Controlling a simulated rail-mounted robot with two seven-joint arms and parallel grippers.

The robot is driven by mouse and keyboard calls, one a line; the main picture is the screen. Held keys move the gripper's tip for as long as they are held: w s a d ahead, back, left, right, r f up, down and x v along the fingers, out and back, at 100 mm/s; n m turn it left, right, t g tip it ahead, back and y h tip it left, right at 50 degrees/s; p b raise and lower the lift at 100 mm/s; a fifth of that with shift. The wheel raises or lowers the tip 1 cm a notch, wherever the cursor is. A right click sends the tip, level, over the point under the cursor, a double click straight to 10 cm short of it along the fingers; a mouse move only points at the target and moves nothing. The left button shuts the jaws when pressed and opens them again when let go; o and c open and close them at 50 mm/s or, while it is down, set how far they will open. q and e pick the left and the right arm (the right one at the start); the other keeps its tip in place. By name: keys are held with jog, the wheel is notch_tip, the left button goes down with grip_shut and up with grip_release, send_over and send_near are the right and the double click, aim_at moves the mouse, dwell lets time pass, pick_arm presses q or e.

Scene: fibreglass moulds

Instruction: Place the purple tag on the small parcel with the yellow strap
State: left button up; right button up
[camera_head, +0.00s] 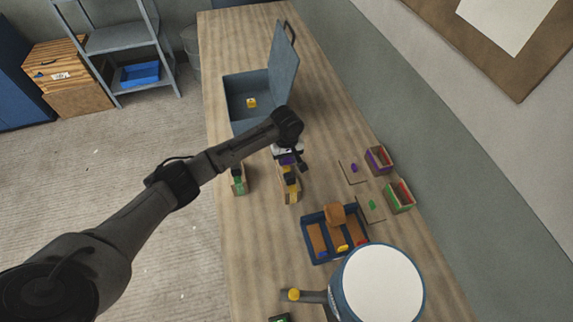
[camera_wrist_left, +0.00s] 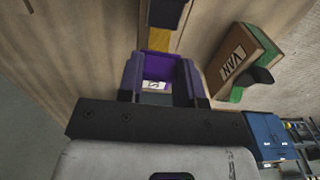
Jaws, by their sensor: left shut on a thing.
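My left gripper (camera_head: 288,152) is shut on the purple tag (camera_head: 285,159), above the middle of the table. In the left wrist view the purple tag (camera_wrist_left: 134,78) shows as a purple U-shaped piece between the fingers, with a small white marked patch inside it. The small parcel with the yellow strap (camera_head: 290,193) lies just below and in front of the gripper, with a dark piece on it. In the left wrist view its yellow strap (camera_wrist_left: 159,40) shows just past the tag. I cannot tell whether tag and parcel touch. My right gripper is not in view.
A green-strapped parcel (camera_head: 239,183) is close on the left. An open blue-grey box (camera_head: 237,98) stands behind. To the right are purple (camera_head: 378,158) and green (camera_head: 402,196) bins. A blue divided tray (camera_head: 311,240) and a round white-topped thing (camera_head: 383,286) stand in front.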

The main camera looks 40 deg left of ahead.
aim_at(286, 163)
pick_arm(q)
jog(key=shift+f, duration=2)
jog(key=shift+f, duration=0.1)
jog(key=o, duration=0.9)
jog(key=shift+f, duration=0.1)
